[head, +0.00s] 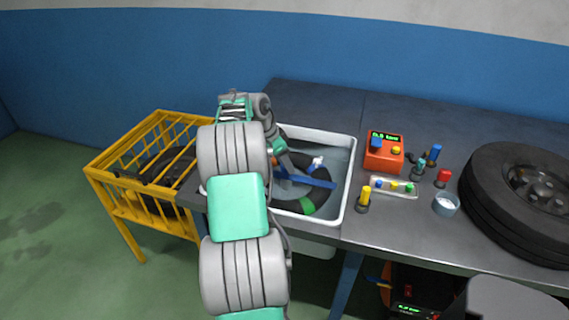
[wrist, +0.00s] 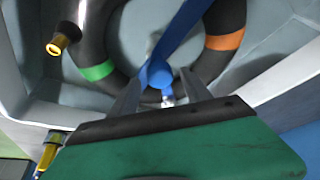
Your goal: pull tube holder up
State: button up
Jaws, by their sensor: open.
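The tube holder is a blue bar (head: 305,180) that lies across the white basin (head: 349,190) in the head view. In the wrist view the blue bar (wrist: 180,35) runs down to a rounded blue part between my fingers. A black inner tube (wrist: 92,35) with green and orange bands lies in the basin under the bar. My gripper (wrist: 160,88) is open, with one finger on each side of the blue part. Whether the fingers touch it cannot be told. In the head view my arm hides the basin's left part and most of the gripper.
A yellow crate (head: 112,165) stands left of the table. Right of the basin are an orange box (head: 384,152), a small tray (head: 394,187), several coloured bottles, a cup (head: 446,204) and a large wheel (head: 520,205). The table's back (head: 315,103) is clear.

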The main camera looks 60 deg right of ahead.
jog(key=shift+s+d+f, duration=0.1)
jog(key=shift+f, duration=0.2)
jog(key=shift+c, duration=0.4)
grip_shut()
dwell(0.8)
